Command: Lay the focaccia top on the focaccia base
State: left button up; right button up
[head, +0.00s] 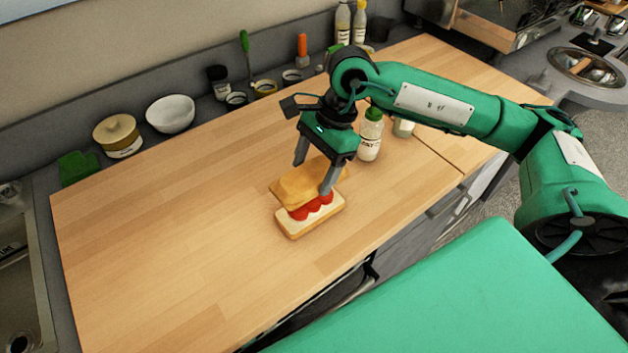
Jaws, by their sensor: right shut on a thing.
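The focaccia base (291,229) lies on the wooden worktop (170,240), pale on top with a row of red tomato slices (312,208) on it. The focaccia top (300,185), golden brown, is right above the base and tomatoes, towards the back. It looks tilted. My right gripper (315,180) points down and is shut on the focaccia top, one finger at each side. I cannot tell whether the top touches the tomatoes. My left gripper is not in view.
A green-capped bottle (370,136) and a small jar (403,127) stand close right of my right gripper. The left worktop is clear.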

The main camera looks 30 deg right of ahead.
aim_at(314, 187)
notch_tip(314, 187, down, 2)
notch_tip(314, 187, down, 3)
jog(key=shift+f+p, duration=0.2)
jog(key=shift+p, duration=0.4)
jog(key=shift+f, duration=0.1)
jog(key=shift+f, duration=0.15)
jog(key=o, duration=1.1)
jog(key=shift+c, duration=0.2)
